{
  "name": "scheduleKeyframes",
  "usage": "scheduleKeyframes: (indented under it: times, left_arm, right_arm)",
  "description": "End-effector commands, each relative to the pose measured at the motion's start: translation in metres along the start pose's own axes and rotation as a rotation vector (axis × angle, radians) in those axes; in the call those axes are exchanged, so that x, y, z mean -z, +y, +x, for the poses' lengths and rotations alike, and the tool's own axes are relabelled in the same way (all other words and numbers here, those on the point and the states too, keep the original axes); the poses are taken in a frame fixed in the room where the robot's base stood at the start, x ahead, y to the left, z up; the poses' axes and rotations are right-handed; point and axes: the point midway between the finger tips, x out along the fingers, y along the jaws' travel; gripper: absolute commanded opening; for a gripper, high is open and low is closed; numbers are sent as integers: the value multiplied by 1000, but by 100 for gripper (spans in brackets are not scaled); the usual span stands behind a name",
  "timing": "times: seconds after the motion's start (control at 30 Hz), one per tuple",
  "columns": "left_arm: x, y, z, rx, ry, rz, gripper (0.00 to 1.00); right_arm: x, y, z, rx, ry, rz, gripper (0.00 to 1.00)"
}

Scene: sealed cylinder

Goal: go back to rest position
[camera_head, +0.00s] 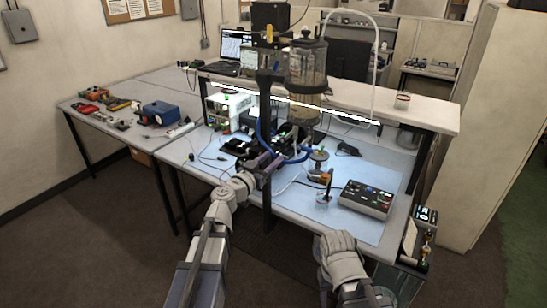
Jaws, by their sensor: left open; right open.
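The clear sealed cylinder (307,68) stands upright at the back of the workbench, with a dark fitting on top and liquid-like contents low down. My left arm reaches up over the front edge of the bench. Its gripper (268,162) is open, in front of the dark equipment and blue hose below the cylinder; its fingertips are hard to make out against that clutter. My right arm is folded low in front of the bench, and its jaws do not show. The cylinder is apart from both arms.
A grey control box (367,199) sits on the blue mat (300,212) at the right. A small stand with an orange part (325,178) is nearby. A raised shelf (425,113) crosses the back. A side table (98,100) holds tools at left. The floor at left is clear.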

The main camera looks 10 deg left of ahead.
Motion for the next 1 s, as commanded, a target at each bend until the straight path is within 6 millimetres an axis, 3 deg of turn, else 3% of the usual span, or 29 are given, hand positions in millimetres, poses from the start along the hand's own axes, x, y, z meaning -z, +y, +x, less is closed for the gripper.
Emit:
scheduleKeyframes:
  times: [0.13, 0.23, 0.37, 0.47, 0.6, 0.73, 0.8, 0.9, 1.0]
  left_arm:
    - [-1, 2, 1, -5, -2, 0, 49]
    - [-13, 20, 2, -51, -28, -2, 49]
    - [-55, 78, 0, -201, -139, -14, 49]
    - [-104, 134, -11, -336, -296, -30, 49]
    - [-179, 196, -45, -465, -583, -46, 49]
    - [-253, 231, -95, -483, -913, -42, 49]
    - [-289, 238, -126, -435, -1101, -29, 49]
    - [-324, 235, -167, -309, -1324, -2, 49]
    - [-344, 225, -199, -157, -1481, 30, 49]
  right_arm:
    - [0, 0, 1, 0, 0, 0, 50]
    - [0, -1, 7, 0, 0, 0, 50]
    - [2, -2, 24, 0, 0, -1, 50]
    - [2, -4, 40, -1, 0, -3, 50]
    - [4, -6, 62, -1, 0, -5, 50]
    - [5, -8, 85, -2, 1, -7, 50]
    - [6, -9, 97, -2, 1, -8, 50]
    - [7, -10, 111, -2, 1, -10, 50]
    - [7, -11, 121, -3, 1, -11, 50]
